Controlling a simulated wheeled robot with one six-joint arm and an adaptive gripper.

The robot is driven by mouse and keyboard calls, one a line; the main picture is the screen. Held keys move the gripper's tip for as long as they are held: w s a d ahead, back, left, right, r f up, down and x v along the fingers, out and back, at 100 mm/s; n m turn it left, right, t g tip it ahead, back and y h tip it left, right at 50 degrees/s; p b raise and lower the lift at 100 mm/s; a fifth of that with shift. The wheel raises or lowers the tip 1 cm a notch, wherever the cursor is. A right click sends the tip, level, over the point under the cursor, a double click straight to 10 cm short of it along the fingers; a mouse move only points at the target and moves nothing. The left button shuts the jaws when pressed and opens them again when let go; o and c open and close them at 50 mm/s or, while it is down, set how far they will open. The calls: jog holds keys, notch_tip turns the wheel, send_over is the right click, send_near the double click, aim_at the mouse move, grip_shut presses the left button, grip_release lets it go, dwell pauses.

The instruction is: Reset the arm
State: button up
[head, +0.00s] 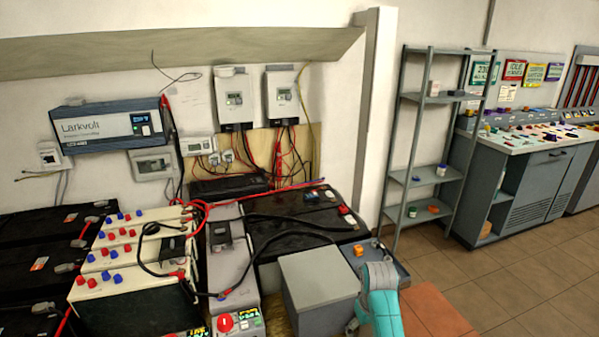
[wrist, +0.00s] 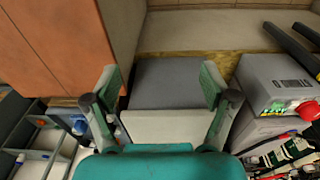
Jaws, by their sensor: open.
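My gripper (wrist: 160,82) is open in the wrist view, its two green-and-dark fingers spread wide with nothing held between them. A grey box (wrist: 168,82) with a lighter front face shows between and beyond the fingers; I cannot tell how far below them it is. In the head view, part of my teal arm (head: 384,308) shows at the bottom, just right of a grey box (head: 318,278). The fingers cannot be made out clearly in the head view.
White-topped batteries (head: 125,262) with red and blue caps stand at left, with loose black cables across them. A grey unit with a red knob (head: 225,323) stands left of the box. A shelf rack (head: 428,180) and a control console (head: 530,185) stand at right. Tiled floor (head: 500,272) is clear.

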jog(key=s+f+t, duration=0.3)
jog(key=s+f, duration=0.8)
jog(key=f, duration=0.2)
jog(key=s+f+m+t, duration=0.2)
jog(key=s+f+t, duration=0.1)
jog(key=s, duration=1.1)
jog(key=s+r+t, duration=0.2)
jog(key=s+r, duration=0.2)
jog(key=s, duration=0.4)
jog(key=s+r+t, duration=0.2)
jog(key=s+r, duration=0.3)
jog(key=s, duration=0.3)
jog(key=s+r+t, duration=0.2)
jog(key=s+r, duration=0.3)
jog(key=r, duration=0.4)
jog(key=s+r+m+t, duration=0.1)
jog(key=s+r, duration=0.5)
jog(key=r, duration=0.2)
jog(key=shift+s+d+r+t, duration=0.15)
jog(key=shift+s+r+t, duration=0.1)
jog(key=shift+r+t, duration=0.15)
